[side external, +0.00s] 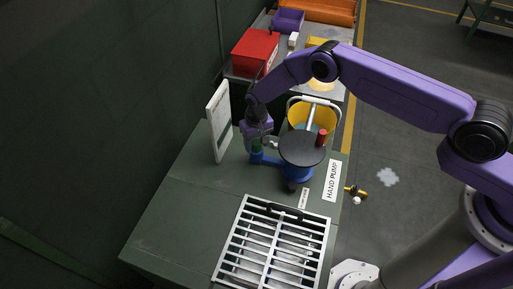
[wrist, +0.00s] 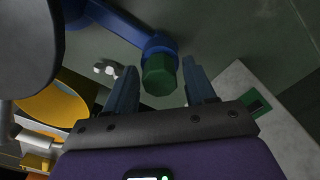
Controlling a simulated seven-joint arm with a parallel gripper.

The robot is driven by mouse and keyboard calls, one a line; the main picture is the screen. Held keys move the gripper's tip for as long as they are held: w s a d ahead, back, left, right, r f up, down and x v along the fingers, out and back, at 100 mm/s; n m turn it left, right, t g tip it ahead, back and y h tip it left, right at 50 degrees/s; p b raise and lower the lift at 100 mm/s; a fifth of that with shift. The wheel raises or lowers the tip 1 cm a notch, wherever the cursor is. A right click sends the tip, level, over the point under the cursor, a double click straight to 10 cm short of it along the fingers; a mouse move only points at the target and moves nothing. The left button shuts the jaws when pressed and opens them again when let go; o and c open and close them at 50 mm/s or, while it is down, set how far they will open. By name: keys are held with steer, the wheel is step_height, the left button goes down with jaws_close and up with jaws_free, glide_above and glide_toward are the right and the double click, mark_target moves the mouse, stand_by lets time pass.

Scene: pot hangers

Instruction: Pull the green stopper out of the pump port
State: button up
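The green stopper (wrist: 159,75) sits in the end of the blue pump port (wrist: 157,43) in the wrist view. My gripper (wrist: 160,66) is open, with one finger on each side of the stopper. Gaps show between the stopper and both fingers. In the side view, my gripper (side external: 257,139) points down over the port (side external: 268,161), and the stopper (side external: 256,148) is a small, partly hidden patch of green below it. The port joins the blue hand pump (side external: 298,174), which has a dark round top (side external: 303,149).
A white upright panel (side external: 218,122) stands close left of my gripper. A red knob (side external: 322,137) and a yellow bucket (side external: 326,117) are to its right. A slatted metal grate (side external: 266,245) lies at the front. The grey bench top (side external: 190,200) is clear at left.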

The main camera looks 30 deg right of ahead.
mark_target(257, 142)
jaws_close()
steer(key=shift+r, duration=0.85)
stand_by(0.7)
steer(key=shift+r, duration=2.4)
